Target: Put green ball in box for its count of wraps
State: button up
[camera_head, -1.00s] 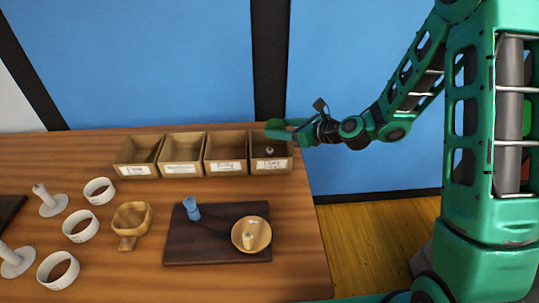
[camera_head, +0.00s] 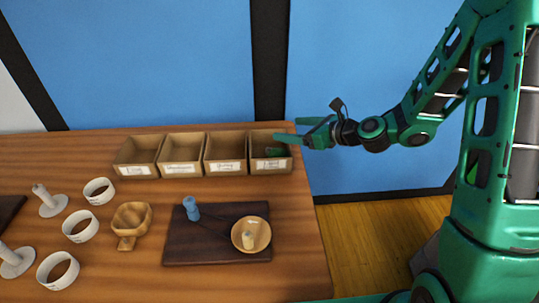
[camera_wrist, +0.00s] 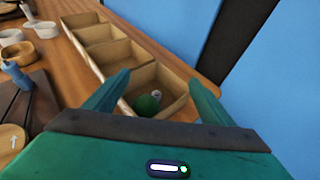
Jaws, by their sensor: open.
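The green ball (camera_wrist: 147,104) lies inside the rightmost box (camera_wrist: 172,84) in the wrist view, beside a small pale item (camera_wrist: 156,94). In the head view a bit of the green ball (camera_head: 275,151) shows in that rightmost box (camera_head: 271,166), partly hidden by a finger. My gripper (camera_head: 287,130) is open and empty above the right side of this box. In the wrist view its two spread fingers (camera_wrist: 161,78) frame the box with the ball below and between them. The box's front label is too small to read surely.
Three more labelled boxes (camera_head: 226,168) stand in a row to the left. In front are a dark board (camera_head: 190,243) with a blue spool-like piece (camera_head: 191,208) and a round wooden dish (camera_head: 262,227), a wooden scoop (camera_head: 131,218), and white rings (camera_head: 80,228). The blue wall is behind.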

jog(key=v, duration=0.5)
jog(key=shift+s+d, duration=0.25)
jog(key=shift+d, duration=0.05)
jog(key=s+d+f+n+g+h, duration=0.1)
jog(key=s+d+n+g+h, duration=0.45)
jog(key=s+d+n, duration=0.9)
jog(key=s+d+r+n+g+h, duration=0.2)
jog(key=s+d, duration=0.3)
jog(key=s, duration=0.4)
jog(key=s+d+r+n+g+h, duration=0.1)
jog(key=s+d+r+n+g, duration=0.1)
jog(key=s+d, duration=0.4)
jog(key=s+r+n, duration=0.1)
jog(key=s+n, duration=0.1)
jog(key=s, duration=0.2)
jog(key=shift+s+r+h, duration=0.2)
jog(key=shift+s+h, duration=0.05)
jog(key=shift+h, duration=0.1)
